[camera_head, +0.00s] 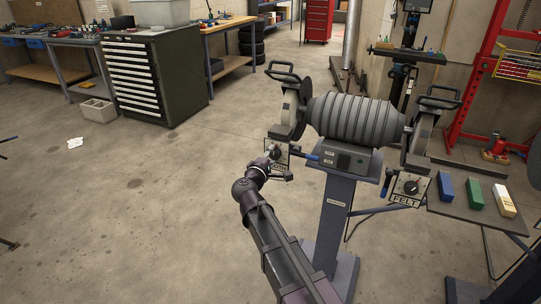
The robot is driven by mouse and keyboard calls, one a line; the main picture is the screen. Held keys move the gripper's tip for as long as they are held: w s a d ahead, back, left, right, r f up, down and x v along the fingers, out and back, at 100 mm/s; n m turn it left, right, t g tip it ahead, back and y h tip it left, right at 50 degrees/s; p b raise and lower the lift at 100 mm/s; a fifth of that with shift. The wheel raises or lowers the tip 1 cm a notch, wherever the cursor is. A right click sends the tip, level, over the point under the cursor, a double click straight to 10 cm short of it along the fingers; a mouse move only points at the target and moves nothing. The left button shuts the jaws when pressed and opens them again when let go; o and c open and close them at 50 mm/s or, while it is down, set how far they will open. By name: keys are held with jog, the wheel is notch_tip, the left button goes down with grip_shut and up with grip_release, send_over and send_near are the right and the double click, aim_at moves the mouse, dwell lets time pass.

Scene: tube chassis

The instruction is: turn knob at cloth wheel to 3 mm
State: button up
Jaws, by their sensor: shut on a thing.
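A double-ended bench grinder (352,120) stands on a grey pedestal (333,215). At its left wheel (305,90) is a light dial panel (284,152) with a dark knob (277,155), mostly hidden by my gripper. My gripper (273,156) reaches up from below and is shut on this left knob. The label under that panel is partly hidden and I cannot read it. The dial setting there is too small to tell. At the right wheel is a second dark knob (411,187) on a panel labelled FELT (404,199), untouched.
A small side shelf (455,207) at the right holds a blue bar (445,188), a green bar (474,194) and a pale bar (503,200). A red frame (478,75) stands behind. The floor to the left is mostly open.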

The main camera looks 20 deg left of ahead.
jog(key=n, duration=0.5)
jog(key=shift+d+f+n, duration=0.15)
jog(key=shift+n, duration=2.35)
jog(key=o, duration=1.1)
jog(key=shift+o, duration=0.2)
jog(key=s, duration=1.2)
jog(key=shift+a, duration=0.45)
